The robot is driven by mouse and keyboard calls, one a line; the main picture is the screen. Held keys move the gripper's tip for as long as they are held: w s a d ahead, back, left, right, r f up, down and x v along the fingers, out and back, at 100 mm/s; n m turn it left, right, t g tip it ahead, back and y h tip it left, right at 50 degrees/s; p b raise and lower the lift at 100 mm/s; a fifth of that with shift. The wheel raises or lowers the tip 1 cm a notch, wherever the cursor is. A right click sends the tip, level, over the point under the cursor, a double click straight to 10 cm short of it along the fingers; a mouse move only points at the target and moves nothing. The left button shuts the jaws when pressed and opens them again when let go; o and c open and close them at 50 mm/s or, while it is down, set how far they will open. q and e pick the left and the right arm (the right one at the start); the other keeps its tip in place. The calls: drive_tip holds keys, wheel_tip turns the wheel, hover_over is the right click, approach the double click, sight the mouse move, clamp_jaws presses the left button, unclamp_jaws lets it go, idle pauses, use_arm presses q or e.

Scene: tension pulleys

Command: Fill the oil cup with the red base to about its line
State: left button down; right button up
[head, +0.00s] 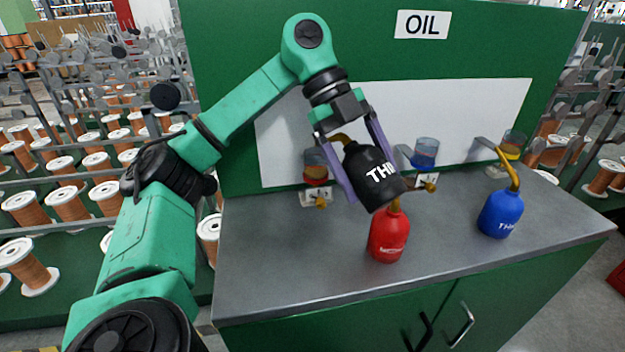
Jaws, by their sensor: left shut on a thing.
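My left gripper (370,160) is shut on a black oil can (378,186) with white lettering, cut off by a finger. The can is held tilted above the bench, with its brass spout (341,138) towards the left. The oil cup with the red base (316,173) is on the green panel, just left of the can. The spout's end is near the top of this cup, partly hidden by the gripper. The cup looks brownish inside; I cannot make out its line, the oil level or any flow. My right gripper is not in view.
A red can (388,238) stands on the grey bench (290,270) below the black can. A blue can (501,213) stands to the right. Blue-base (424,160) and yellow-base (511,150) cups are along the panel. The bench's front left is clear.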

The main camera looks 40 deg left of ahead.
sight(361, 144)
use_arm(q)
drive_tip(key=shift+r+h, duration=0.6)
drive_tip(key=shift+r, duration=0.1)
idle(0.5)
drive_tip(key=shift+a+r+p, duration=0.1)
drive_tip(key=shift+r+p, duration=0.1)
drive_tip(key=shift+p, duration=0.25)
drive_tip(key=shift+r+h, duration=0.25)
drive_tip(key=shift+h, duration=0.15)
drive_tip(key=shift+r, duration=0.1)
idle(0.3)
drive_tip(key=shift+a+r+h+p, duration=0.15)
drive_tip(key=shift+r+h+p, duration=0.2)
drive_tip(key=shift+h+p, duration=0.05)
idle(5.2)
